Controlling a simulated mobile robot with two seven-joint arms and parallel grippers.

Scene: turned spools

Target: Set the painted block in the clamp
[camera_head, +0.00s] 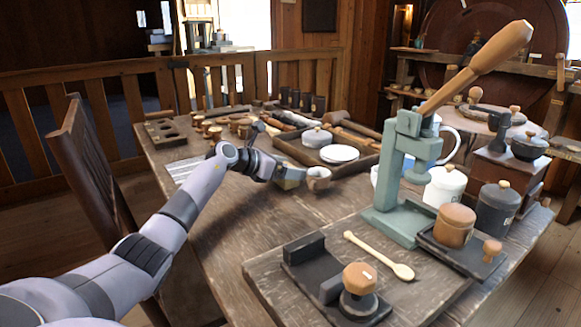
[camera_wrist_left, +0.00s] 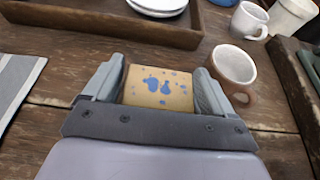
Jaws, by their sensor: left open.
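The painted block, tan with blue blotches, lies between the fingers of my left gripper in the left wrist view (camera_wrist_left: 157,88). In the head view, a tan piece of the block (camera_head: 294,176) shows at the fingertips. My left gripper (camera_head: 287,172) is open around it, low over the table; whether a finger touches it, I cannot tell. A dark fixture with two upright plates (camera_head: 305,248), which may be the clamp, sits on the front board. A wooden-knobbed piece (camera_head: 360,280) stands at its right end. My right gripper is not in view.
A brown-and-white cup (camera_head: 318,179) stands close right of the block. A wooden tray (camera_wrist_left: 100,22) with white plates lies behind it. A green lever press (camera_head: 405,180), a wooden spoon (camera_head: 380,256) and jars are on the right. Table between gripper and front board is clear.

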